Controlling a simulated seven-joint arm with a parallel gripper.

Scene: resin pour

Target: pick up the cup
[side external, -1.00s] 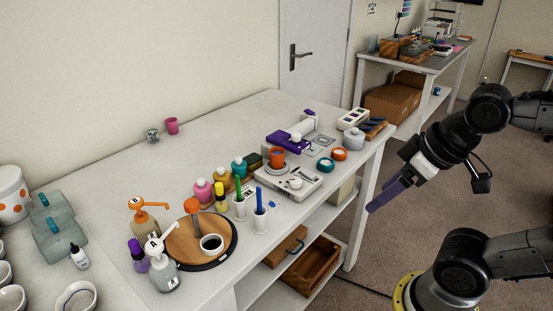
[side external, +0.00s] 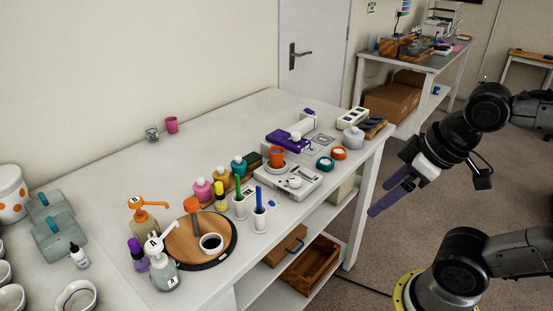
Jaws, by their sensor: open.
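Several cups stand on the white table. An orange cup (side external: 277,157) stands upright on the white scale (side external: 288,180). A pink cup (side external: 171,125) and a clear cup (side external: 152,135) stand at the back near the wall. I cannot tell which one the task means. My gripper (side external: 385,201), with purple fingers, hangs past the right edge of the table, pointing down and left. It is open and empty, well to the right of all the cups.
Bottles of coloured pigment (side external: 203,190), marker holders (side external: 260,218) and pump bottles (side external: 163,264) stand left of the scale. The table's middle back is clear.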

